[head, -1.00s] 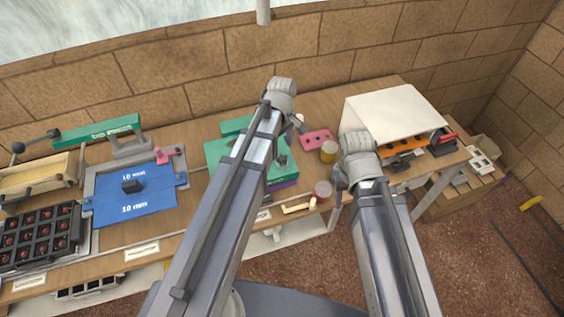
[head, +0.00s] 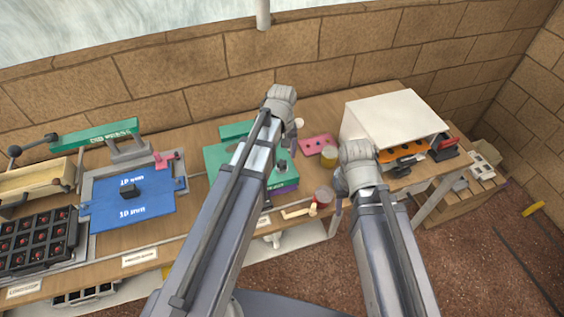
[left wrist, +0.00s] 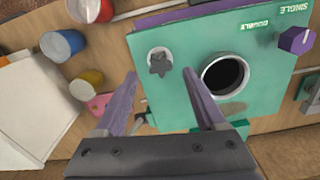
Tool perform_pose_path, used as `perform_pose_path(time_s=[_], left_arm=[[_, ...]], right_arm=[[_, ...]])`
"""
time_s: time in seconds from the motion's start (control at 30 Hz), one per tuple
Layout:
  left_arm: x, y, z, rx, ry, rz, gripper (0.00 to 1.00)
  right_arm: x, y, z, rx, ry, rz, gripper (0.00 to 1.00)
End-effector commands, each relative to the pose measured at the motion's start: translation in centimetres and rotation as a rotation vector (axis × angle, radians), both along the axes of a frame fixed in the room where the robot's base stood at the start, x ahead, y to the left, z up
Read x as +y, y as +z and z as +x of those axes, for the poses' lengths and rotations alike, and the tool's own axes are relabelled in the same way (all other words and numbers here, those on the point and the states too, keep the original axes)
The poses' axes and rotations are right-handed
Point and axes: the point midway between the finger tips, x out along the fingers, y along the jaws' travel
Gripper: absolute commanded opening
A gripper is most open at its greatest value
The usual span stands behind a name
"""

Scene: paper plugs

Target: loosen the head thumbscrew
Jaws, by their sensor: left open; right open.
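In the left wrist view the head thumbscrew (left wrist: 160,62) is a grey star-shaped knob in a pale round seat on a green machine face (left wrist: 185,95). My left gripper (left wrist: 160,73) is open, its two purple-grey fingers on either side of the thumbscrew in the picture. I see no contact; the height gap cannot be told. In the head view the green machine (head: 222,157) is partly hidden behind my left arm. My right gripper (head: 340,188) is open, to the right of the machine by the bench's front edge.
The green face has a dark round hole (left wrist: 223,74) and a purple selector knob (left wrist: 297,40). Red (head: 323,195) and yellow (head: 329,156) pots, a pink plate (head: 317,143) and a white box (head: 395,115) stand to the right. A blue board (head: 130,205) lies left.

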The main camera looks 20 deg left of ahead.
Motion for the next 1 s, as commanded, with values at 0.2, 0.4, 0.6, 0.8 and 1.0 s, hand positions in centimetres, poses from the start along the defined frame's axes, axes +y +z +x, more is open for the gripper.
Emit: perform_pose_path(time_s=[0.2,0.4,0.6,0.8,1.0], left_arm=[[0.0,0.0,-0.01,0.0,-0.315,0.0,0.72],[0.0,0.0,0.0,0.0,-0.604,0.0,0.72],[0.0,0.0,0.0,0.0,-0.893,0.0,0.72],[0.0,0.0,0.0,0.0,-1.182,0.0,0.72],[0.0,0.0,0.0,0.0,-1.397,0.0,0.72]], right_arm=[[0.0,0.0,0.0,0.0,0.0,0.0,0.5],[0.0,0.0,0.0,0.0,0.0,0.0,0.5],[0.0,0.0,0.0,0.0,0.0,0.0,0.5],[0.0,0.0,0.0,0.0,0.0,0.0,0.5],[0.0,0.0,0.0,0.0,0.0,0.0,0.5]])
